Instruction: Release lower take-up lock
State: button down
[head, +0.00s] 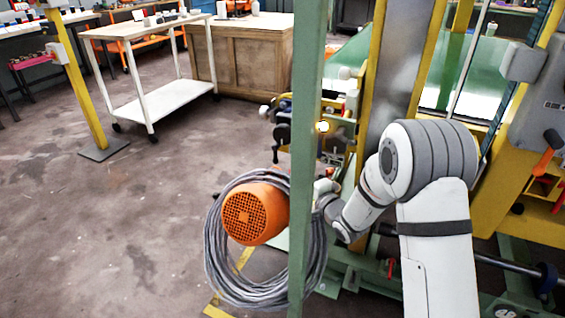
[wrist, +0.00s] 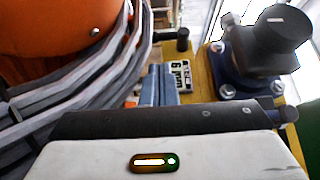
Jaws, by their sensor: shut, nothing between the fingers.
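My arm (head: 430,160) reaches down and left behind the green post, and its wrist end shows beside an orange motor-like housing (head: 255,213). In the wrist view my gripper (wrist: 158,85) shows as two narrow blue-grey fingers side by side, beyond its dark and white body. It appears shut and empty. A black knob (wrist: 270,42) on a dark blue bolted base stands right of the fingers, apart from them. A small dark knob (wrist: 183,40) stands on the yellow frame beyond. I cannot tell which part is the lower take-up lock.
A grey cable coil (head: 225,270) hangs around the orange housing, close left of my gripper. The green post (head: 305,120) stands in front of my wrist. A "6 mm" label (wrist: 180,75) lies beyond the fingers. The floor (head: 110,230) at left is clear.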

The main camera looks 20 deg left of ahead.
jog(key=b+x, duration=0.3)
jog(key=x, duration=0.6)
jog(key=shift+w+b, duration=0.3)
jog(key=shift+w, duration=0.2)
jog(key=shift+a, duration=0.1)
jog(key=shift+a+f+p, duration=0.2)
jog(key=shift+a+p, duration=0.05)
jog(key=shift+p, duration=0.1)
